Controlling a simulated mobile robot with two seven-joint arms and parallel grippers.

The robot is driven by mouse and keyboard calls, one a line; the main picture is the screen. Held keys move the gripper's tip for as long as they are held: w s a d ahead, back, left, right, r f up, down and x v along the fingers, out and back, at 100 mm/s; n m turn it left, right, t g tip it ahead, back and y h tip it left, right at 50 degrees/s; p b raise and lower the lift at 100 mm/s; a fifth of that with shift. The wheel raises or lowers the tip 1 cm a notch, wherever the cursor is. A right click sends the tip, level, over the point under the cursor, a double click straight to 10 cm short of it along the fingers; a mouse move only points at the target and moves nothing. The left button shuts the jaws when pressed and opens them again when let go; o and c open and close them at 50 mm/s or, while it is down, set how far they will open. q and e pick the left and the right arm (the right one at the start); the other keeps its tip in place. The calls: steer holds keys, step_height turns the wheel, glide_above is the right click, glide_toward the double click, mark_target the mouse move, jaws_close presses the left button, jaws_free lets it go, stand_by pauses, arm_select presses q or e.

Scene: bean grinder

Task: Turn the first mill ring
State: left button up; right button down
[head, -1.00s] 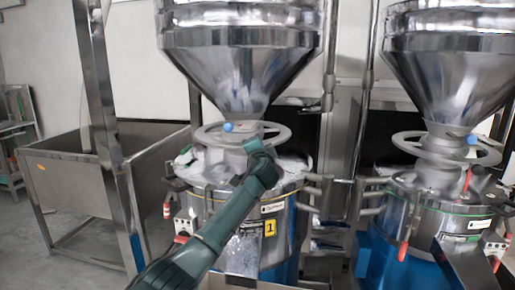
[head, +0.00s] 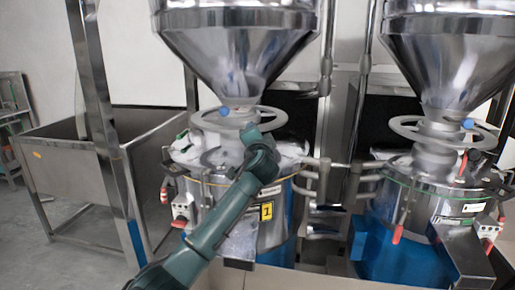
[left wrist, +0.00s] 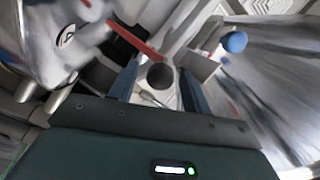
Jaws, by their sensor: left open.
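The first mill ring (head: 276,114) is a flat grey handwheel under the left hopper, on the mill with the yellow "1" label. A blue ball knob (head: 224,111) sits on its left part; a blue ball (left wrist: 235,42) also shows in the left wrist view. My left gripper (head: 251,130) is in front of the ring's near side, right of the knob, hiding part of the rim. In the left wrist view my left gripper (left wrist: 158,88) is open, with a dark round end (left wrist: 160,76) visible between its fingers. I cannot tell whether it touches the ring. My right gripper is not in view.
A second mill with its own ring (head: 402,127) and blue knob stands at the right. Hoppers (head: 237,50) hang above both mills. A steel bin (head: 62,165) and an upright post (head: 92,90) are at the left. A red rod (left wrist: 132,40) crosses the left wrist view.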

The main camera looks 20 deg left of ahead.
arm_select(q)
steer(key=v, duration=0.8)
steer(key=shift+b, duration=0.4)
steer(key=shift+s+d, duration=0.1)
